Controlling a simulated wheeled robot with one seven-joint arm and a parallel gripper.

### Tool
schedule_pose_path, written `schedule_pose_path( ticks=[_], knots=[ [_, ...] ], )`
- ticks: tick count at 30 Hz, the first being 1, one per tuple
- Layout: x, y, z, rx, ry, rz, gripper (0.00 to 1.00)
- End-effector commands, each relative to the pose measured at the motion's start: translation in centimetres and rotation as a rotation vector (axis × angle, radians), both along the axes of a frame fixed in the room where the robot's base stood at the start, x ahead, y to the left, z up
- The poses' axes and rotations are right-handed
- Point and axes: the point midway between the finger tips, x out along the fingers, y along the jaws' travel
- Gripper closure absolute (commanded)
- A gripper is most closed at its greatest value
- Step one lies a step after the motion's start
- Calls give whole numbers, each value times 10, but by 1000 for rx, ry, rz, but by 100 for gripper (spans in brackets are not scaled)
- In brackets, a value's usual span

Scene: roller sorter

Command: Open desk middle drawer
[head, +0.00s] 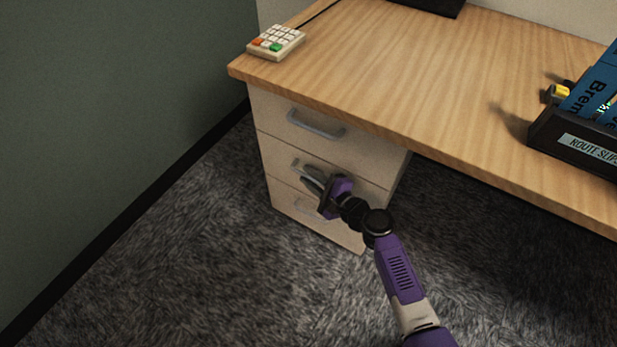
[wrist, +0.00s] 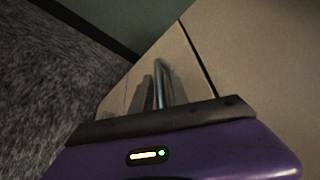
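The desk's middle drawer (head: 275,152) is the second of three pale wood fronts in the head view; it looks flush with the others. Its silver bar handle (head: 295,163) is mostly hidden behind my gripper, with the left end showing. My gripper (head: 312,180), with grey fingers and a purple body, is right at this handle, level with the drawer front. In the wrist view, the handle (wrist: 166,82) and the grey fingers (wrist: 141,97) overlap against the pale front. I cannot tell whether the fingers are closed on the handle or only around it.
The top drawer handle (head: 316,124) is above my gripper and the bottom drawer handle (head: 306,207) below. The wooden desktop (head: 400,70) overhangs the drawers, with a keypad (head: 276,42) at its left corner. A green wall (head: 110,110) stands left; the carpet in front is clear.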

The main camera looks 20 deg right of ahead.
Motion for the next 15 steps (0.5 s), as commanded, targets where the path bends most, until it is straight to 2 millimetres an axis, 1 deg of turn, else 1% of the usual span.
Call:
schedule_pose_path(
  ticks=[3,10,11,13,14,15],
  knots=[
    [4,1,-2,0,0,-1,80],
    [5,2,-1,-1,0,-1,80],
    [5,2,-1,-1,0,-1,84],
    [5,2,-1,-1,0,-1,98],
    [5,2,-1,-1,0,-1,100],
    [5,2,-1,-1,0,-1,100]
  ],
)
